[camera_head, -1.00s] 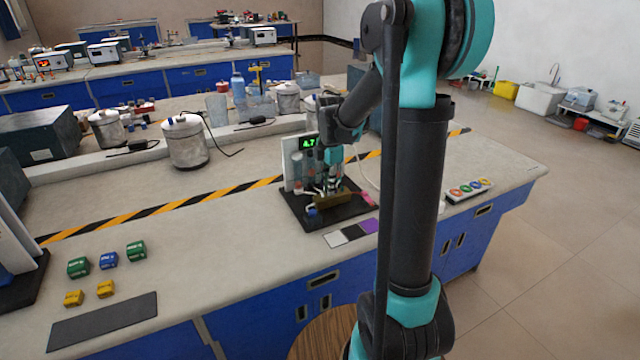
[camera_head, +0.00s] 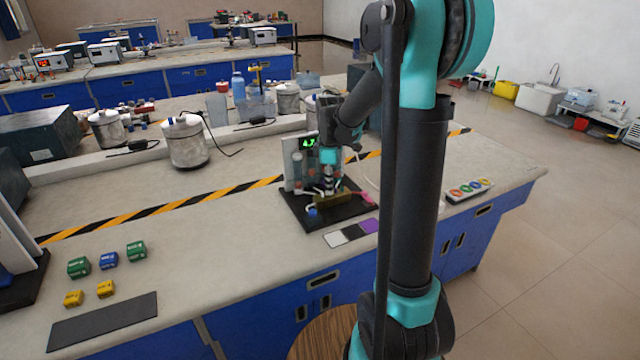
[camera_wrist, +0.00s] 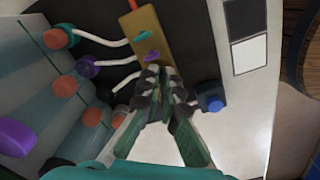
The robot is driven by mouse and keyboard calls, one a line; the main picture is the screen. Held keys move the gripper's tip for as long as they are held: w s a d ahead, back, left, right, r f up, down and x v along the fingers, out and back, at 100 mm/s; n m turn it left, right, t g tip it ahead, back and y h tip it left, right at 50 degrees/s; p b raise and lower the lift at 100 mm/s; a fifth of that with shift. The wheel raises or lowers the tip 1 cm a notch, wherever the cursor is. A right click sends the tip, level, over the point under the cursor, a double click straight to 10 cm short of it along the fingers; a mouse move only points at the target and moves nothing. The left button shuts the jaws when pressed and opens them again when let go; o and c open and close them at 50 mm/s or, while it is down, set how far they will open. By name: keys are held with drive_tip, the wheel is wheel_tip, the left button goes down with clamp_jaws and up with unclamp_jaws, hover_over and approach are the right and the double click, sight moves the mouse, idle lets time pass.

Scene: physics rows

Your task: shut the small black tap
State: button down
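A brass manifold (camera_head: 332,199) stands on a dark board (camera_head: 292,204), and it runs up from my fingers in the wrist view (camera_wrist: 149,30). A teal tap lever (camera_wrist: 149,35) and a purple tap lever (camera_wrist: 143,58) sit on it. My gripper (camera_wrist: 162,76) is at the near end of the manifold, its two fingertips close together with a narrow gap; it also shows in the head view (camera_head: 329,186). I cannot make out the small black tap, as the dark fingertips cover that end. Whether they hold anything is unclear.
A panel with a green display reading about 4.7 (camera_head: 308,142) stands behind the manifold. White hoses (camera_wrist: 108,42) run to it. A blue-topped fitting (camera_wrist: 213,103) is right of my fingers. A pink piece (camera_head: 367,199) lies at the board's right edge.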

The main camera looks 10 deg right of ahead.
idle(0.3)
drive_tip(key=m, duration=0.4)
drive_tip(key=shift+m, duration=1.5)
drive_tip(key=m, duration=0.3)
drive_tip(key=shift+m, duration=0.3)
drive_tip(key=c, duration=2.1)
unclamp_jaws()
drive_tip(key=shift+o, duration=0.2)
drive_tip(key=shift+r, duration=0.1)
drive_tip(key=shift+r, duration=3.4)
